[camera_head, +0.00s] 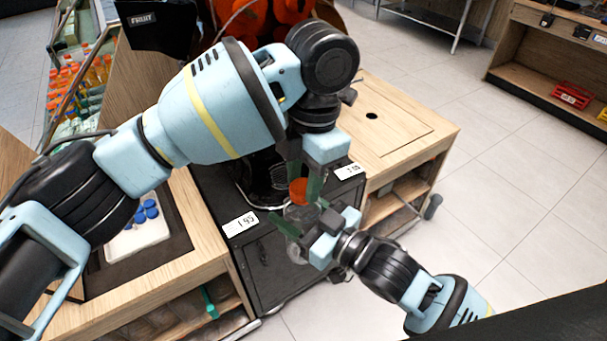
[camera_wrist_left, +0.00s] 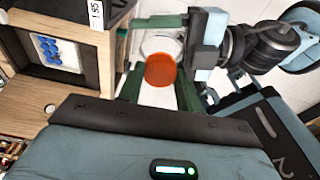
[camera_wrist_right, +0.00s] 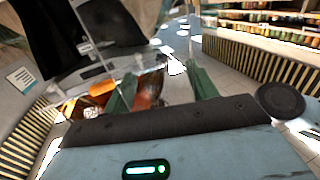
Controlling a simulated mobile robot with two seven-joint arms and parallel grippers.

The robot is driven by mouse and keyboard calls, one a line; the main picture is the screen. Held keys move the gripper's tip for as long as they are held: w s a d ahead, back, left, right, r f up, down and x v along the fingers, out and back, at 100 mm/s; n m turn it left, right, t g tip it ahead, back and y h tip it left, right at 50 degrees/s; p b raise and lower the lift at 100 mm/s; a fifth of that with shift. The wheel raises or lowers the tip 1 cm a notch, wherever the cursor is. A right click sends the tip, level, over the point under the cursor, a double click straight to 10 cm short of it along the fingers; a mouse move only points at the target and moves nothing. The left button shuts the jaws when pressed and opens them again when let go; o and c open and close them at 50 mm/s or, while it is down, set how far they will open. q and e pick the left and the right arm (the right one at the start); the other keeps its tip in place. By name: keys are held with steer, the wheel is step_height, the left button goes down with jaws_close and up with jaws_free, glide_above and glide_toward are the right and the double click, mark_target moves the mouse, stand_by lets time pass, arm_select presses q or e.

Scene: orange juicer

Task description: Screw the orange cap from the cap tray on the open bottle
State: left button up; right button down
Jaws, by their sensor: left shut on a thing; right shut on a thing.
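The orange cap (camera_head: 299,188) is between the fingers of my left gripper (camera_head: 304,178), which points down and is shut on it. In the left wrist view the orange cap (camera_wrist_left: 161,70) overlaps the clear bottle (camera_wrist_left: 160,43). The bottle (camera_head: 298,216) is directly below the cap in the head view; whether they touch I cannot tell. My right gripper (camera_head: 300,228) is shut on the bottle from the right side. In the right wrist view the bottle (camera_wrist_right: 149,90) shows between the fingers. The white cap tray (camera_head: 125,244) holds several blue caps (camera_head: 147,211).
The dark cabinet (camera_head: 265,255) with price labels (camera_head: 240,224) lies below the grippers, between wooden counters (camera_head: 425,145). Several filled bottles (camera_head: 95,72) stand in a case at the upper left. The tiled floor on the right is open.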

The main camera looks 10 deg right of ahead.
arm_select(q)
steer(key=o, duration=1)
steer(key=shift+c, duration=0.2)
steer(key=shift+r, duration=2.3)
steer(key=shift+c, duration=0.5)
